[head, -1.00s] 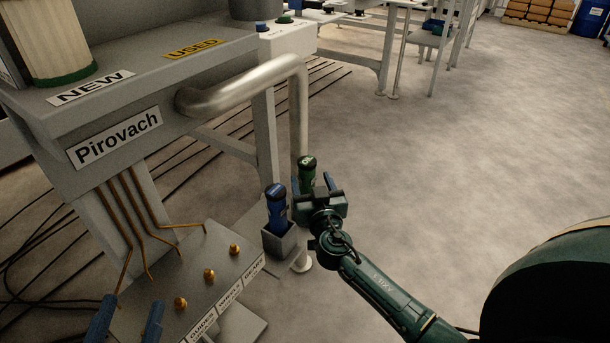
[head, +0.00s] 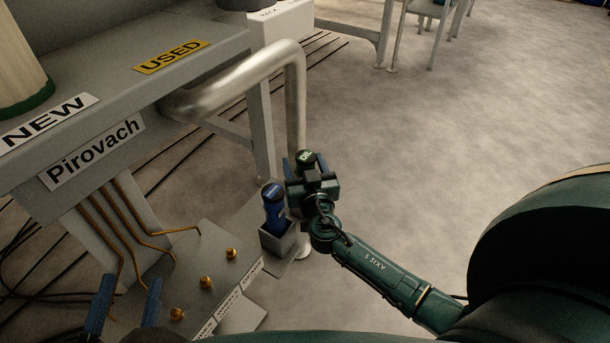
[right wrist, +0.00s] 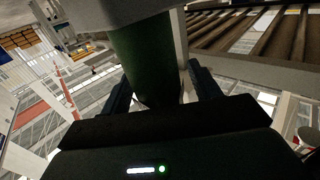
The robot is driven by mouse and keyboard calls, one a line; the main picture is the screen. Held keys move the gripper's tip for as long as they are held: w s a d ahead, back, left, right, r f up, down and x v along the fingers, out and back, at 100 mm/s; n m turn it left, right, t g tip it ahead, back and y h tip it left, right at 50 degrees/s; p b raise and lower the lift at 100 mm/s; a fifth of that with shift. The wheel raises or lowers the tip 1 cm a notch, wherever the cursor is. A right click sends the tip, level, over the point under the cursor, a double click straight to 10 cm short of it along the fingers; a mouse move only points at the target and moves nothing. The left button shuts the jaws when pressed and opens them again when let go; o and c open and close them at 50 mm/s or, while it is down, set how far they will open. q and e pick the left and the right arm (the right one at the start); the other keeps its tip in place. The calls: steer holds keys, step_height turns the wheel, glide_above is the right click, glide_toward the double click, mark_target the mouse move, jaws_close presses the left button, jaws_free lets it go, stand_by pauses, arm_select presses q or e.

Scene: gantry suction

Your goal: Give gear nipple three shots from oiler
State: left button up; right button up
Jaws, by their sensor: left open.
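The green oiler (head: 306,157), its cap marked OIL, stands at my right gripper (head: 307,170). In the right wrist view the green oiler body (right wrist: 146,60) stands between the two fingers, which look open with a small gap on the right side. Its lower part is hidden in the head view. Three brass nipples stand on the sloped grey plate; the far one (head: 231,254) is by the label that seems to read GEARS. The others are a middle nipple (head: 205,282) and a near nipple (head: 177,314). My left gripper (head: 124,305) is open and empty over the plate's left side.
A blue oiler (head: 274,207) stands upright in a grey holder (head: 279,247), close left of my right gripper. A thick metal pipe (head: 295,105) rises just behind. Copper tubes (head: 120,225) run down to the plate. The floor to the right is clear.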

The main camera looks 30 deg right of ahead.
steer(key=c, duration=1.3)
steer(key=shift+o, duration=0.2)
steer(key=shift+r, duration=0.1)
